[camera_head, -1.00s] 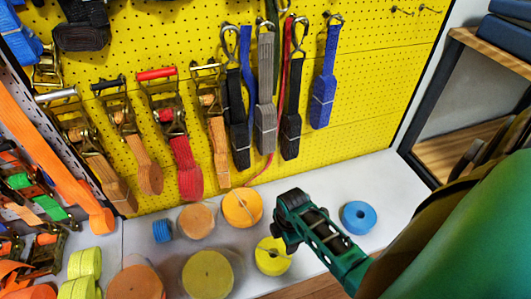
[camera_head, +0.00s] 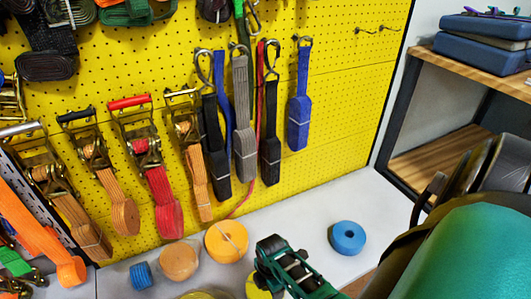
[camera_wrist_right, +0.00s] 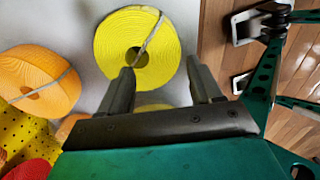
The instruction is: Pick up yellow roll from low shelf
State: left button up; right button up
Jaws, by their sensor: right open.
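A yellow strap roll (camera_head: 258,287) stands on the white low shelf (camera_head: 292,207), mostly cut off and partly behind my right gripper in the head view. In the right wrist view, a bright yellow roll (camera_wrist_right: 168,52) with a pale tie across it lies flat just beyond my right gripper (camera_wrist_right: 160,68). The two dark fingers are apart with nothing between them. I cannot tell whether they touch the roll. Another yellow roll (camera_head: 207,295) is cut by the bottom edge of the head view. My left gripper is not in view.
Orange rolls (camera_head: 227,242) (camera_head: 179,261) and blue rolls (camera_head: 347,238) (camera_head: 141,275) sit nearby on the shelf. Straps hang on the yellow pegboard (camera_head: 345,90) behind. A dark-framed wooden rack (camera_head: 430,155) stands at the right.

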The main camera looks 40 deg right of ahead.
jog(key=f+b, duration=0.2)
jog(key=f, duration=0.1)
jog(key=f+b, duration=0.1)
jog(key=f, duration=0.1)
jog(key=shift+s+d, duration=0.1)
jog(key=shift+s, duration=0.15)
jog(key=shift+f+b, duration=0.2)
jog(key=shift+b, duration=0.1)
jog(key=shift+r, duration=0.1)
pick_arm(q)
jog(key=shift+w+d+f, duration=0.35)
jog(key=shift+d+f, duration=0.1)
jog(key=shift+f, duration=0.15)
pick_arm(e)
jog(key=c, duration=1)
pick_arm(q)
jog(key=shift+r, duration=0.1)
pick_arm(e)
jog(key=shift+r, duration=0.15)
jog(key=shift+c, duration=0.2)
